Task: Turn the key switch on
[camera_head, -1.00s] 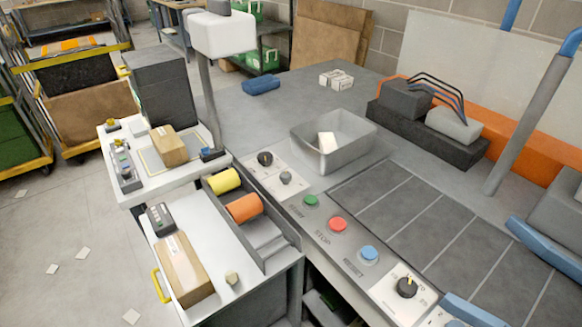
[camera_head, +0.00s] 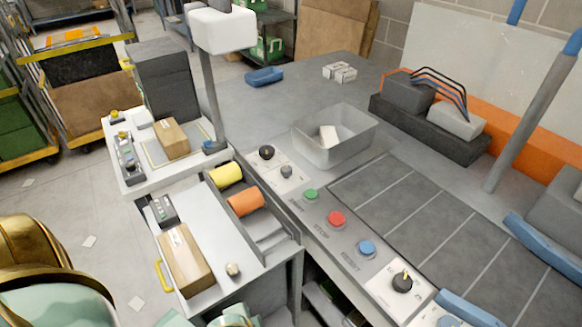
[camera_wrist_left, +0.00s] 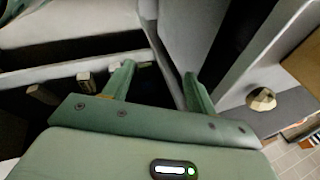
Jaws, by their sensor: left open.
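The panel edge carries a rotary switch (camera_head: 402,281) with a black knob and yellow mark on a white plate at the lower right. Farther up the same edge are a black knob (camera_head: 267,152) and a small grey knob (camera_head: 286,172). I cannot tell for certain which is the key switch; lettering is too small to read. My left gripper (camera_wrist_left: 158,76) is open and empty in the left wrist view, its two green fingers apart. In the head view, part of my left arm shows at the bottom left, well left of the rotary switch. My right gripper is not in view.
Green (camera_head: 310,195), red (camera_head: 336,219) and blue (camera_head: 366,248) buttons line the panel edge. A grey bin (camera_head: 350,151) stands behind. A white cart at left holds a brown box (camera_head: 187,262) and a beige knob (camera_head: 232,269). This knob seems to show in the wrist view (camera_wrist_left: 261,98).

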